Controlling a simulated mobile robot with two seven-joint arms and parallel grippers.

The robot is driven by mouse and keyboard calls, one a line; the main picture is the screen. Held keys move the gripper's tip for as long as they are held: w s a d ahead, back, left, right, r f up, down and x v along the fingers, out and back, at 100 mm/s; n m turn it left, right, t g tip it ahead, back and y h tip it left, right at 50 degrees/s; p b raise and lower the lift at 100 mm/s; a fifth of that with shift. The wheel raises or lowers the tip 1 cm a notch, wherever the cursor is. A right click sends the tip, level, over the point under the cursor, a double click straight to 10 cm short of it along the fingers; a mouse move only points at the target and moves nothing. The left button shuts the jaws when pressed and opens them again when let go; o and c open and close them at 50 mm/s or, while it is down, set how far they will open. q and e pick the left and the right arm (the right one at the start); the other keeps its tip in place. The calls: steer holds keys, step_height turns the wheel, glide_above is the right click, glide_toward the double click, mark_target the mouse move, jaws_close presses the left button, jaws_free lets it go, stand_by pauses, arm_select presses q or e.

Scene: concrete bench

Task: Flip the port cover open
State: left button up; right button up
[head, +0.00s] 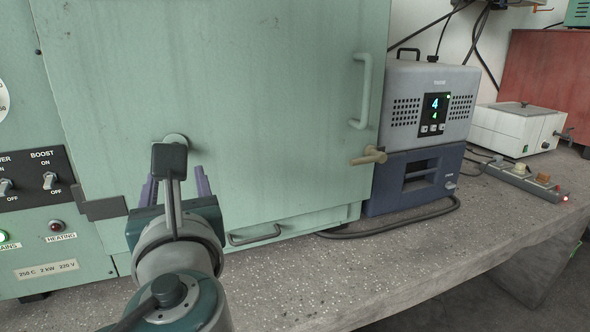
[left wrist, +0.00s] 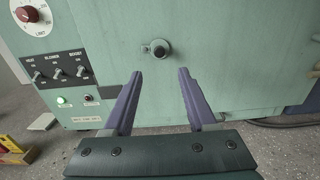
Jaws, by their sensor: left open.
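The port cover (left wrist: 160,48) is a small dark round piece on the pale green oven door (head: 270,100), with a small tab at its left in the left wrist view. In the head view the cover (head: 180,139) shows as a grey disc, partly hidden behind my wrist camera mount. It looks closed. My left gripper (left wrist: 160,74) is open, its two purple fingers pointing at the door, empty and just below the cover in the left wrist view. In the head view the left gripper (head: 175,183) is partly hidden by my own wrist. My right gripper is not in view.
The door has a handle (head: 362,92) and a brass latch (head: 369,157) at its right. A switch panel (head: 35,176) is at the left. A grey and blue instrument (head: 430,110) stands right of the oven. The front of the concrete bench (head: 330,275) is mostly clear.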

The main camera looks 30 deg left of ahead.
arm_select(q)
steer(key=x, duration=0.9)
steer(key=shift+w+a, duration=0.2)
steer(key=shift+a, duration=0.1)
jaws_close()
steer(key=shift+r, duration=0.1)
